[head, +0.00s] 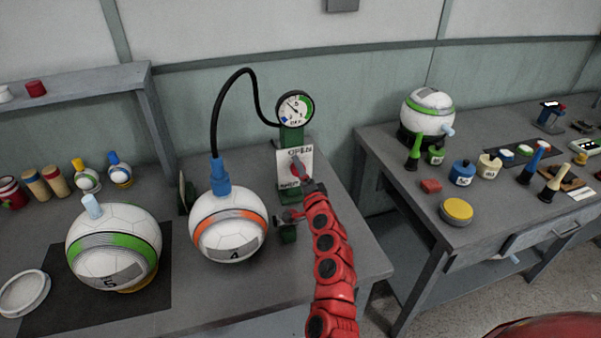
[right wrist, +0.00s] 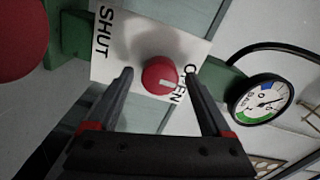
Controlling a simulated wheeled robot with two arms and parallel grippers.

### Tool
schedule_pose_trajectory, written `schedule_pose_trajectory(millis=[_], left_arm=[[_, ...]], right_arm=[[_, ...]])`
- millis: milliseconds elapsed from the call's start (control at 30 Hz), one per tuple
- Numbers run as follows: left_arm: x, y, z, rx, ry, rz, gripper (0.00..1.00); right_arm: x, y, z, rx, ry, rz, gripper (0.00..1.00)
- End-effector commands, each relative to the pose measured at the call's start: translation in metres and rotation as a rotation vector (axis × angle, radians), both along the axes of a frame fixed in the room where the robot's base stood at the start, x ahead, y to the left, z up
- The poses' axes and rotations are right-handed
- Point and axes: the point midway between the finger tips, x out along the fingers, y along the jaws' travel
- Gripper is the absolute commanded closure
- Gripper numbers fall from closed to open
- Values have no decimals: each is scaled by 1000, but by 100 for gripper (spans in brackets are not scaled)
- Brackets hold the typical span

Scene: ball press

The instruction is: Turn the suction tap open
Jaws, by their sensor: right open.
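The suction tap is a round red knob (right wrist: 158,76) with a white mark, on a white plate (right wrist: 135,35) lettered SHUT and OPEN. In the right wrist view its white mark points towards the OPEN lettering. In the head view the plate (head: 284,159) stands on a green post, OPEN at the top and SHUT at the bottom. My right gripper (right wrist: 158,72) is open, one finger on each side of the knob. I cannot tell whether the fingers touch it. In the head view my right gripper (head: 299,170) partly covers the knob. My left gripper is out of view.
A round gauge (head: 294,108) sits above the plate. A black hose (head: 214,115) arches from it to the blue fitting (head: 220,178) on the orange-striped ball (head: 228,226). A green-striped ball (head: 113,247) stands further left. A second table (head: 400,155) stands to the right.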

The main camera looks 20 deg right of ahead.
Motion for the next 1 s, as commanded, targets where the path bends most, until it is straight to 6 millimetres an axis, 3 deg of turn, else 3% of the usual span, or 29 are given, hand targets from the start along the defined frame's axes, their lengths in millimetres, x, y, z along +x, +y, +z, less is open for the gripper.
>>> schedule_pose_trajectory(millis=[167, 367, 1000], left_arm=[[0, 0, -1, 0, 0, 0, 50], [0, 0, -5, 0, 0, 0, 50], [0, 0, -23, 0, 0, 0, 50]], right_arm=[[-4, 0, 0, 0, -1, -1, 17], [-26, 0, -1, 0, -1, -2, 17], [-141, 1, -3, 1, 2, -1, 17]])
